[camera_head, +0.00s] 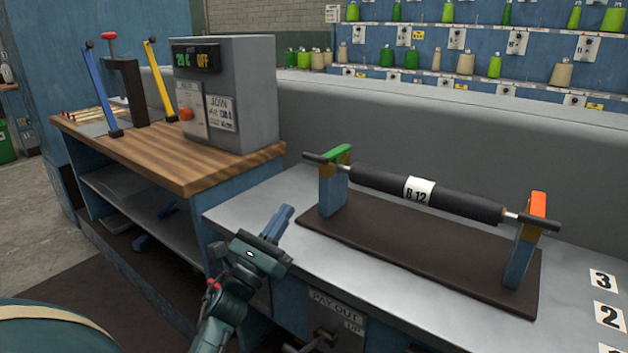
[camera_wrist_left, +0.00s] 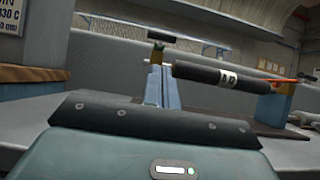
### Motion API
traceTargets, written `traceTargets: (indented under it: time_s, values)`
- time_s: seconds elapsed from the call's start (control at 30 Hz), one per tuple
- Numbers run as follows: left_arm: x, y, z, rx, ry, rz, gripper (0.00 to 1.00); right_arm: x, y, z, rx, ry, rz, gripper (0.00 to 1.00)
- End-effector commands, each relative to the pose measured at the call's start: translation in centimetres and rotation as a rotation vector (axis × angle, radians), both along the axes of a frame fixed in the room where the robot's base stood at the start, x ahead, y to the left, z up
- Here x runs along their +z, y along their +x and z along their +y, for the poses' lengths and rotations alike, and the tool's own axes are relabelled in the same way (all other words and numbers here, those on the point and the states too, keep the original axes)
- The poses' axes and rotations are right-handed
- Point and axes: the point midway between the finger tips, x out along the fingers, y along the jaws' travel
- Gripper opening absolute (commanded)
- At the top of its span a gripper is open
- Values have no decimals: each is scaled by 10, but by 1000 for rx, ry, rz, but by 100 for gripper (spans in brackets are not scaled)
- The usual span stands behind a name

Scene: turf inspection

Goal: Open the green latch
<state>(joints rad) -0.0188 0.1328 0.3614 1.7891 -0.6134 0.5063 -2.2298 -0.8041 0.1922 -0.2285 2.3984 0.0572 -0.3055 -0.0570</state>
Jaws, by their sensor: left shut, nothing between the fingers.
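The green latch (camera_head: 337,154) lies across the top of the left blue post (camera_head: 332,190) of a roller stand. It covers the left end of the shaft of a dark roller (camera_head: 450,196) labelled "B 12". My left gripper (camera_head: 287,209) is shut and empty, left of and nearer than the post, apart from the latch in the head view. In the left wrist view its closed blue fingers (camera_wrist_left: 162,84) point at the post top, where a small dark green part (camera_wrist_left: 157,50) shows just beyond them. The fingers hide most of the post there. My right gripper is in neither view.
An orange latch (camera_head: 538,205) tops the right post. The stand rests on a dark mat (camera_head: 420,252) on a grey bench. A wooden-topped bench (camera_head: 160,158) with a control box (camera_head: 226,95) stands left. A grey wall (camera_head: 420,125) runs behind.

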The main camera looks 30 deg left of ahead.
Motion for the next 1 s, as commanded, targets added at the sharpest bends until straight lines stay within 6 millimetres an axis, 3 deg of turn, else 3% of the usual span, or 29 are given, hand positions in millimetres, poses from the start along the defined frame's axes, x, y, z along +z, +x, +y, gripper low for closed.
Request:
traceTargets:
  time_s: [0.27, 0.7, 1.0]
  values:
    - [5, 6, -1, -3, -4, 0, 0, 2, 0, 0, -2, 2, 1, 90]
    - [46, 67, -6, -3, -5, 0, 0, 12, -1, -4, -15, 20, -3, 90]
    - [55, 83, -7, -3, -6, 4, 0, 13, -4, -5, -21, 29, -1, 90]
